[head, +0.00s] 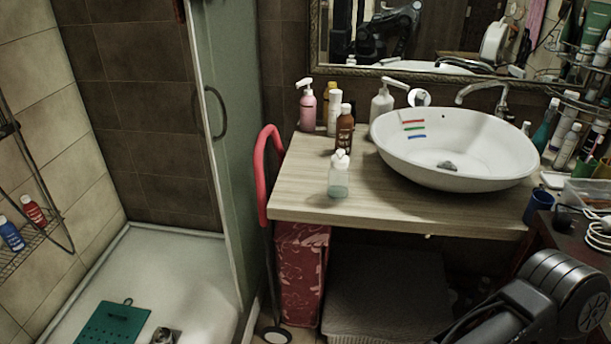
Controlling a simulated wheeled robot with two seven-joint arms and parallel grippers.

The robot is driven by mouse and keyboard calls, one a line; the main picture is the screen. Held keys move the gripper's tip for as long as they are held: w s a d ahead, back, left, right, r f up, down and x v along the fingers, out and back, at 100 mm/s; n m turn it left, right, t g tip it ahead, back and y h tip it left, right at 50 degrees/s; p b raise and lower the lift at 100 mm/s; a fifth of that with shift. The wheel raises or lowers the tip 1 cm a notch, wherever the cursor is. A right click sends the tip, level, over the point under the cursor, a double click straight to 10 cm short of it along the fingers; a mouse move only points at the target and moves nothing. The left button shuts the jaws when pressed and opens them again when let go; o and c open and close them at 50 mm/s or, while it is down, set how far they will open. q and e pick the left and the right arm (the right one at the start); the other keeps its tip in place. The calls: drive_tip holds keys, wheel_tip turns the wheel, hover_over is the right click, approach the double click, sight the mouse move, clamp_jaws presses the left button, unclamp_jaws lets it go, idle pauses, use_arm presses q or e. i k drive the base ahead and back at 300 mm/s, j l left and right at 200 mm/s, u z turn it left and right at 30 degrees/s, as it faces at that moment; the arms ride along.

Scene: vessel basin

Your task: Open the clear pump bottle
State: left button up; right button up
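The clear pump bottle (339,180) stands upright near the front edge of the wooden counter (425,212), left of the white basin. It has a white pump top and a pale, see-through body. The top appears to be on the bottle; I cannot tell how tightly it is closed. My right arm shows at the bottom right, well apart from the bottle, and its gripper is out of view. My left gripper is not in view.
A brown bottle (344,130), a pink pump bottle (308,110) and a white pump bottle (382,103) stand behind it. The white basin (455,150) is to the right. A red-handled cart (262,175) stands left of the counter. The counter front is clear.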

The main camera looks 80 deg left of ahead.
sight(338, 179)
drive_tip(key=u, duration=2.7)
